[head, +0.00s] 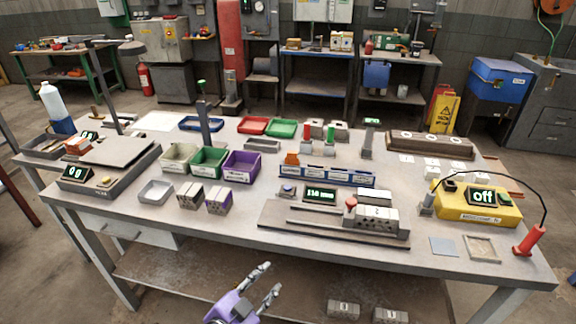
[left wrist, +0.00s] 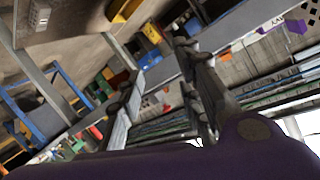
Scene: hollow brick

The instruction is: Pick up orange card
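A small orange piece, which looks like the orange card (head: 291,158), stands upright at the left end of a long blue rack (head: 330,177) in the middle of the table. My left gripper (head: 268,282) is low in front of the table's near edge, well apart from the card. Its two fingers are spread with nothing between them. In the left wrist view the fingers (left wrist: 160,72) are also apart and empty; I cannot make out the card there. My right gripper is not in view.
Green (head: 209,161) and purple (head: 242,165) bins stand left of the rack. A display box (head: 320,194) and a grey fixture with a red knob (head: 377,218) lie in front. A yellow box (head: 478,212) stands at right. The table's near edge lies between gripper and rack.

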